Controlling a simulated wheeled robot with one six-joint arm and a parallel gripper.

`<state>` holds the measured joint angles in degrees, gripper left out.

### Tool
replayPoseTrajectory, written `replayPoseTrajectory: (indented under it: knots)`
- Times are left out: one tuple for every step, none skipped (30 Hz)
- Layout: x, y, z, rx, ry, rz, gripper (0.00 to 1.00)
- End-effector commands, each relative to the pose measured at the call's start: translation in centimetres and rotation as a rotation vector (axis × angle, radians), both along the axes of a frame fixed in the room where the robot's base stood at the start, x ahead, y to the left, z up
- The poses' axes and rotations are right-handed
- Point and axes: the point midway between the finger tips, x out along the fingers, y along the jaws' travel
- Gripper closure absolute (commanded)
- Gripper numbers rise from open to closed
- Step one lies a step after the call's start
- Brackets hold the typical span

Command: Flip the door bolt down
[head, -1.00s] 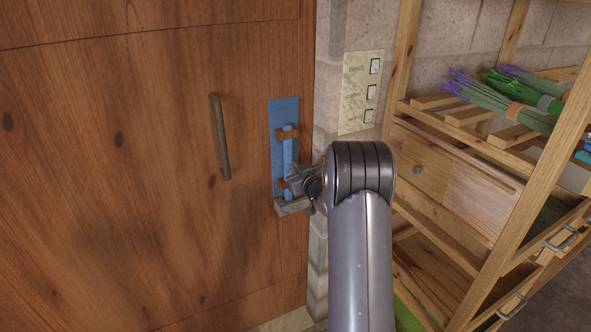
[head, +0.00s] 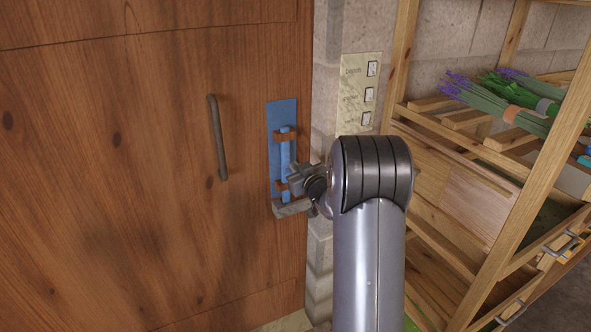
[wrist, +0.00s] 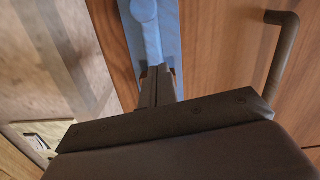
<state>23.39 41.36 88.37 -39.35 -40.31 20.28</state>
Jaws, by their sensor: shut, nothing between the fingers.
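The door bolt (head: 286,155) is a blue upright rod on a blue backing plate (head: 274,117) on the wooden door, held by two brown brackets. Its lower end is at a grey block (head: 292,208) low on the door's right edge. My gripper (head: 294,180) is shut and empty at the lower part of the bolt, by the lower bracket. In the wrist view the shut fingers (wrist: 157,76) point at the blue bolt (wrist: 148,28). I cannot tell whether they touch it. My arm hides part of the wall to the right.
A dark vertical handle (head: 217,138) is on the door left of the bolt. A panel with several switches (head: 361,94) is on the stone wall to the right. A wooden rack (head: 470,190) with herb bundles stands further right. The door front to the left is clear.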

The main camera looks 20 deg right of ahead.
Motion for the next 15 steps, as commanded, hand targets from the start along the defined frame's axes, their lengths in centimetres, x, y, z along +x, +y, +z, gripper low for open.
replayPoseTrajectory:
  knots:
    - [-1.2,-0.1,0.0,0.000,0.000,-0.003,1.00]
    - [-1.7,-0.1,0.0,0.000,0.000,-0.003,1.00]
    - [-2.4,-0.1,0.2,-0.001,-0.002,-0.003,1.00]
    - [-3.0,-0.1,0.2,0.000,-0.001,-0.003,1.00]
    - [-3.4,-0.2,0.3,0.000,-0.002,-0.003,1.00]
    - [-4.0,-0.2,0.3,0.000,0.000,-0.003,1.00]
    - [-4.4,-0.2,0.4,-0.001,-0.001,-0.003,1.00]
    - [-4.7,-0.2,0.5,-0.001,-0.001,-0.002,1.00]
    - [-5.1,-0.1,0.5,-0.001,-0.002,-0.001,1.00]
    - [-5.4,-0.2,0.5,-0.001,-0.002,-0.001,1.00]
    - [-5.6,-0.1,0.6,-0.001,-0.002,-0.001,1.00]
    - [-5.8,-0.1,0.6,-0.001,-0.001,-0.001,1.00]
    - [-5.9,-0.2,0.6,-0.001,-0.002,-0.002,1.00]
    - [-6.0,-0.2,0.6,-0.001,-0.002,-0.002,1.00]
    - [-6.1,-0.2,0.7,-0.001,-0.002,-0.002,1.00]
